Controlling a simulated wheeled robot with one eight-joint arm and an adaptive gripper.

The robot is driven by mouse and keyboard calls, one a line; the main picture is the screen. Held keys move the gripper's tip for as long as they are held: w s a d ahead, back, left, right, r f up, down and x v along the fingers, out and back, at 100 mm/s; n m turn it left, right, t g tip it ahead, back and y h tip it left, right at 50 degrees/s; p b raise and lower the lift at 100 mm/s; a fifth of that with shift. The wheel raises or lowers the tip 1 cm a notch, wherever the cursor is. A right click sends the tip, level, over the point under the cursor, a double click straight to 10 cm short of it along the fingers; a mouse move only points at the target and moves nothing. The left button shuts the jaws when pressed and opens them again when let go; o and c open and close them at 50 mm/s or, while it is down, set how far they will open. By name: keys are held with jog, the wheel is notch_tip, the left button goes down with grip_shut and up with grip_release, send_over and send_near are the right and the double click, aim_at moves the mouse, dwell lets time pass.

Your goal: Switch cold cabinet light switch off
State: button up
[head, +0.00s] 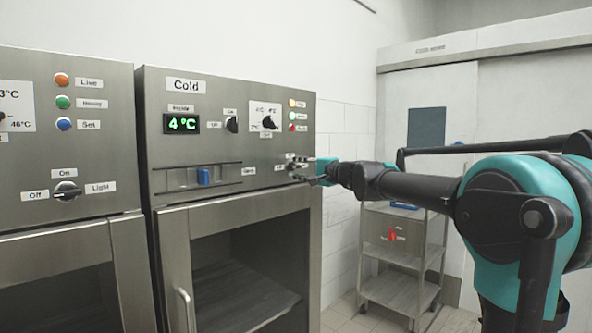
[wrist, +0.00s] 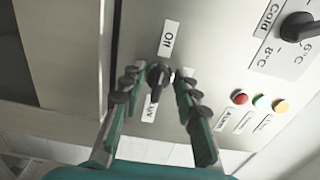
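The cold cabinet (head: 228,95) is a steel unit labelled "Cold". Its dark light switch knob (wrist: 157,76) shows in the wrist view between two white labels. One label reads "Off" (wrist: 169,40); the other is partly hidden. My gripper (wrist: 157,80) is open, with one finger on each side of the knob. Small gaps seem to remain beside the knob, but contact is hard to judge. In the head view my gripper (head: 306,172) is at the lower right of the cabinet's panel and covers most of the knob. The knob's exact setting is unclear.
The panel also has a green 4°C display (head: 182,124), a blue slider (head: 204,176), a temperature knob (head: 269,122) and coloured buttons (wrist: 260,101). A second steel cabinet (head: 95,170) stands at left. A shelf cart (head: 403,250) stands behind my arm.

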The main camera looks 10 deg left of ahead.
jog(key=v, duration=1.1)
jog(key=shift+s+d, duration=0.2)
jog(key=s+d+f+n+g+h, duration=0.2)
jog(key=s+f, duration=0.3)
jog(key=f, duration=0.6)
jog(key=s+d+f+n+g+h, duration=0.15)
jog(key=s+f, duration=0.25)
jog(key=f, duration=0.7)
jog(key=s+d+f+n+g+h, duration=0.1)
jog(key=s+d+f+n+h, duration=0.3)
jog(key=f, duration=0.7)
jog(key=s+d+f+g+h, duration=0.1)
jog(key=s+d+f+h, duration=0.2)
jog(key=s+d+f, duration=0.3)
jog(key=s+d+f+g+h, duration=0.1)
jog(key=s+d+f+h, duration=0.2)
jog(key=s+d+f, duration=0.3)
jog(key=s+f, duration=0.4)
jog(key=f, duration=0.3)
jog(key=shift+s+d+h, duration=0.35)
